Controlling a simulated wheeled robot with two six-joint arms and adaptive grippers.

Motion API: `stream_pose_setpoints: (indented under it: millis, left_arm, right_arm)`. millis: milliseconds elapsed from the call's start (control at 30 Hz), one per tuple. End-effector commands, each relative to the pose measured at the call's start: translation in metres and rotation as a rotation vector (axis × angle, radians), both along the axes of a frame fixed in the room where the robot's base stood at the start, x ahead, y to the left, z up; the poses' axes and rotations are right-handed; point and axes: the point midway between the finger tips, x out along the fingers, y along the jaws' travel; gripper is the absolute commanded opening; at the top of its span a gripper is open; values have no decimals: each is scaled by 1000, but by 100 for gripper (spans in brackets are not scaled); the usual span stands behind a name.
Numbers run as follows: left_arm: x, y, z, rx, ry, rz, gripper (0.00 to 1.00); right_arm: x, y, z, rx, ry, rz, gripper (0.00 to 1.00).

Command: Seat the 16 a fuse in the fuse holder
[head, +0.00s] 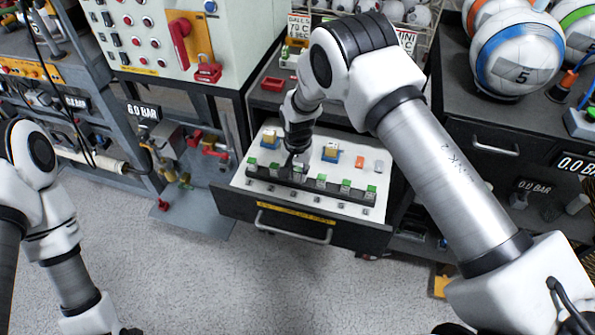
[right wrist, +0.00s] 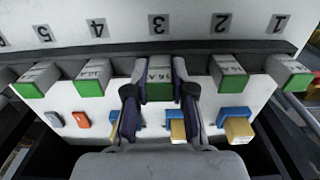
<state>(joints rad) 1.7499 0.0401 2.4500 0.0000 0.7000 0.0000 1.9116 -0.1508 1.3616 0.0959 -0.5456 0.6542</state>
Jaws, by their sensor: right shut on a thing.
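The fuse holder is a long dark rail (right wrist: 118,52) across a white panel, and it shows in the head view too (head: 318,184). Several grey blocks with green fronts stand along it. My right gripper (right wrist: 160,78) is shut on a grey fuse with a green front (right wrist: 160,90) at the place marked 3. Its printed label seems to read 16 A. The fuse is in line with its neighbours at the rail; how deep it sits is hidden. In the head view my right gripper (head: 296,160) reaches down to the rail. My left gripper is out of view; only its arm shows.
The panel lies in an open drawer with a front handle (head: 293,231). A control cabinet (head: 150,45) stands at the back left.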

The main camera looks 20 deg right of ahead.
Motion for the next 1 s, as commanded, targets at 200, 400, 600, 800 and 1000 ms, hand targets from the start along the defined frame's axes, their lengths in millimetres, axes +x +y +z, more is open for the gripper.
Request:
stream_pose_setpoints:
  millis: [200, 400, 600, 800, 1000]
  left_arm:
    - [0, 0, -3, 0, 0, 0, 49]
    - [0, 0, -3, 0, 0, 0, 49]
    - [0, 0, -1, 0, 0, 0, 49]
    - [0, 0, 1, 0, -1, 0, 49]
    - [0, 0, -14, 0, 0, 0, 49]
  right_arm:
    - [0, 0, -4, 0, -1, 0, 0]
    - [0, 0, -4, 0, -1, 0, 49]
    - [0, 0, -2, 0, -1, 0, 49]
    - [2, 0, 22, 0, -5, -1, 49]
    - [1, 0, 75, 0, -6, -1, 49]
